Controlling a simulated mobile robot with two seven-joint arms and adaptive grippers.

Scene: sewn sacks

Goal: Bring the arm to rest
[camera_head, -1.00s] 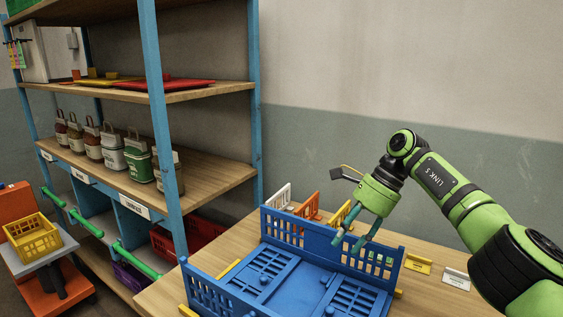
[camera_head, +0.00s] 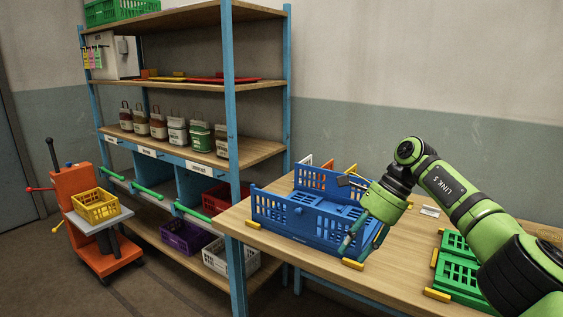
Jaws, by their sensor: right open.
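My right gripper (camera_head: 362,243), green with two dark teal fingers, is open and empty. It hangs in front of the right end of a blue slotted crate (camera_head: 290,226) on the wooden table (camera_head: 412,247). Its fingers overlap the crate's right corner in the picture, and I cannot tell whether they touch it. The right arm (camera_head: 447,184) reaches in from the right edge. My left gripper does not show.
Green slotted panels or crate parts (camera_head: 462,279) lie on the table at right, below my arm. A blue-framed shelf (camera_head: 232,170) with several small sacks stands left of the table. An orange cart (camera_head: 84,225) carries a yellow basket (camera_head: 96,206).

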